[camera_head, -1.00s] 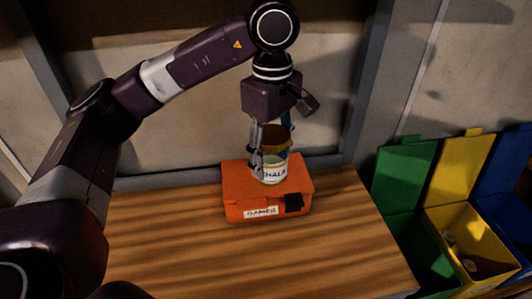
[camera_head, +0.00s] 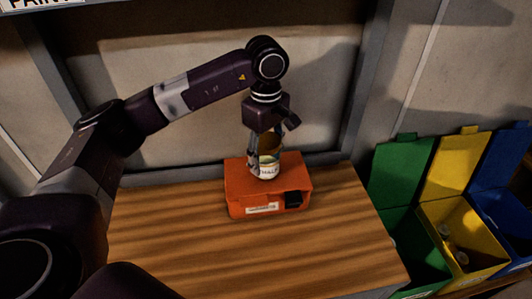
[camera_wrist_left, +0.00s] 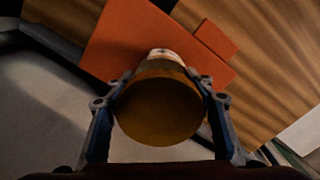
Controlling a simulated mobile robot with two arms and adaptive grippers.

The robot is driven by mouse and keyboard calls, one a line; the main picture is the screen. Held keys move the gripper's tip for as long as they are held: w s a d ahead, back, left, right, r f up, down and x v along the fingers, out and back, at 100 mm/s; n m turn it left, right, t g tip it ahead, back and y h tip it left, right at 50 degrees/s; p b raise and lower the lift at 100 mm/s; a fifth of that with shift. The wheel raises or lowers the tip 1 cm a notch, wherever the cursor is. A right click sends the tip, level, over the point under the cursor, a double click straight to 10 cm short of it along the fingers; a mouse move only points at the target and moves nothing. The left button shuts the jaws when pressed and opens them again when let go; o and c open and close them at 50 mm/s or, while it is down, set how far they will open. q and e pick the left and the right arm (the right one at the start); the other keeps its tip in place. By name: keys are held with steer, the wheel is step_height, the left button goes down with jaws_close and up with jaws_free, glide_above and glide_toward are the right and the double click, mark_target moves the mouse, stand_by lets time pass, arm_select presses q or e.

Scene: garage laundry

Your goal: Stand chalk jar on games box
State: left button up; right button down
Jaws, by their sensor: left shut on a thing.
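The chalk jar (camera_head: 267,168) has a brown lid and a pale label reading chalk. It is upright over the top of the orange games box (camera_head: 240,185), and its base appears to touch the box lid, though I cannot be sure of contact. My left gripper (camera_head: 267,147) comes down from above and is shut on the jar. In the left wrist view the round brown lid (camera_wrist_left: 160,108) lies between the two fingers and hides most of the jar; the orange box (camera_wrist_left: 120,40) is beneath. My right gripper is not in view.
The box sits on a wooden worktop (camera_head: 180,240) against the back wall, with free wood in front and on both sides. Green (camera_head: 400,170), yellow (camera_head: 455,170) and blue (camera_head: 505,160) open bins stand to the right of the worktop.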

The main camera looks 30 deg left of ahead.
mark_target(266, 140)
arm_select(q)
steer(key=shift+f, duration=0.1)
steer(key=shift+f+b, duration=0.15)
steer(key=shift+b, duration=0.15)
steer(key=o, duration=1.3)
steer(key=shift+r, duration=0.25)
step_height(266, 140, up, 6)
steer(key=shift+b, duration=0.6)
steer(key=shift+r, duration=0.75)
